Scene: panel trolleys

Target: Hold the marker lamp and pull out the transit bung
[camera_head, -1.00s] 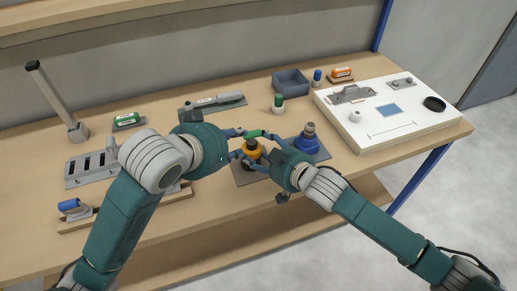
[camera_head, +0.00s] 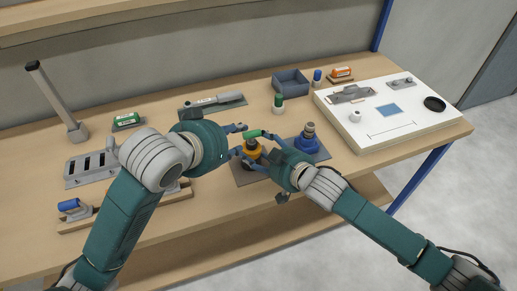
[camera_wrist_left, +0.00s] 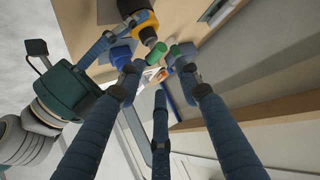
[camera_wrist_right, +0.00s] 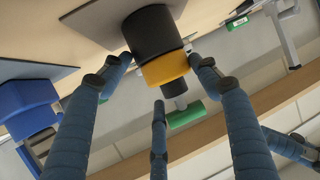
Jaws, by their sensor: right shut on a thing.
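The marker lamp (camera_head: 254,149) is a black and yellow cylinder standing upright on a dark plate. In the right wrist view the lamp (camera_wrist_right: 164,68) shows a dark neck and grey stem. The transit bung (camera_head: 252,133) has a green crossbar handle on top; it also shows in the right wrist view (camera_wrist_right: 186,115). My right gripper (camera_head: 258,152) is shut on the lamp's body, fingers on either side. My left gripper (camera_head: 238,140) is open, its fingers near the green handle. In the left wrist view the handle (camera_wrist_left: 158,54) lies close beyond the fingertips.
A blue fitting (camera_head: 309,145) with a grey top stands on a plate right of the lamp. A green-capped bottle (camera_head: 278,104) and a grey bin (camera_head: 291,82) are behind. A white board (camera_head: 415,130) lies to the right. A slotted grey rack (camera_head: 91,168) is left.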

